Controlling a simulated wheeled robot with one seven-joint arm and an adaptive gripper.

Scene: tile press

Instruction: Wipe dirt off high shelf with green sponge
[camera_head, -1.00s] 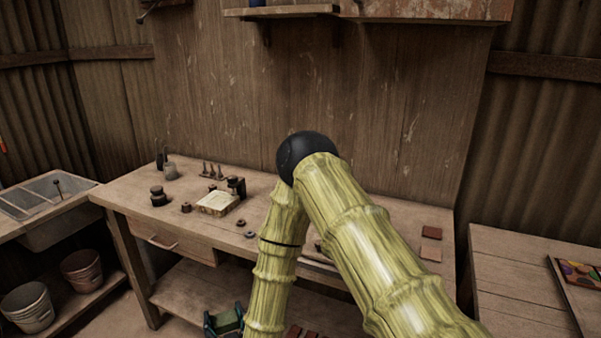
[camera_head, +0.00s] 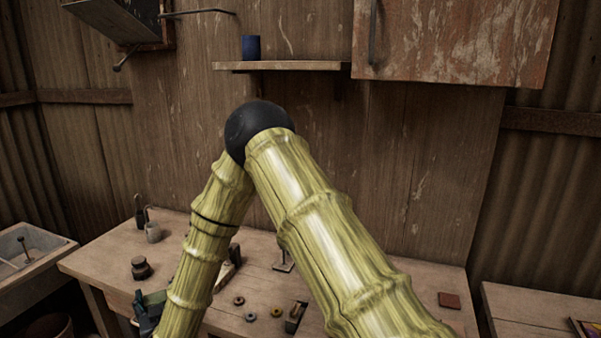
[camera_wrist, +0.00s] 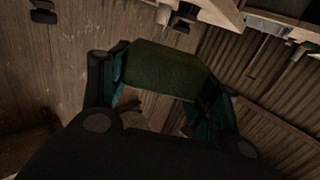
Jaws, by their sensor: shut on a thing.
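My gripper (camera_head: 147,308) is low at the left in the head view, in front of the workbench and well below the shelf. In the wrist view my gripper (camera_wrist: 160,78) is shut on the green sponge (camera_wrist: 162,68), which spans between the two fingers.
A wooden wall cabinet (camera_head: 455,40) hangs right of the shelf. A dark metal-framed unit (camera_head: 125,18) juts out at the upper left. The workbench (camera_head: 245,255) below holds small tools, rings and a dark pot (camera_head: 141,268). The wall between bench and shelf is bare.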

